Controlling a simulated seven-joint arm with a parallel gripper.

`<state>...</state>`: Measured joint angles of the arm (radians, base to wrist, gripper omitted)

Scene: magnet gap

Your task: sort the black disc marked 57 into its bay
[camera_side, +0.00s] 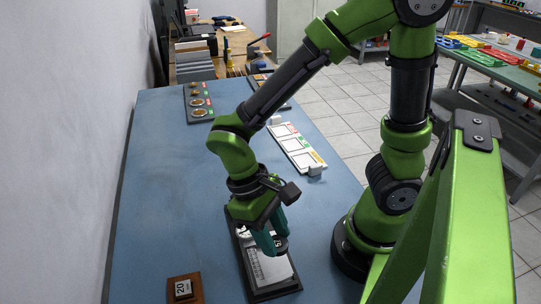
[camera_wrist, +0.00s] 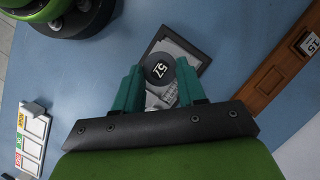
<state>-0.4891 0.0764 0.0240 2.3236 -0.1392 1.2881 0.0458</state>
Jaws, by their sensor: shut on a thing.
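The black disc marked 57 (camera_wrist: 160,69) is between the teal fingers of my gripper (camera_wrist: 158,88), which is shut on it. In the side view, my gripper (camera_side: 269,243) holds the dark disc (camera_side: 281,243) over a dark-framed plate with a grey face (camera_side: 273,283). The plate (camera_wrist: 199,58) also shows behind the disc in the wrist view. I cannot tell how far the disc is above it. A white board with several outlined bays (camera_side: 296,147) lies farther back; its coloured labels show in the wrist view (camera_wrist: 32,140) but are too small to read surely.
A brown wooden block with a number card (camera_side: 184,289) stands at the table's front; part of a brown wooden piece (camera_wrist: 277,80) shows in the wrist view. A grey board with orange round items (camera_side: 198,101) lies at the back. The blue table's (camera_side: 155,180) left side is clear.

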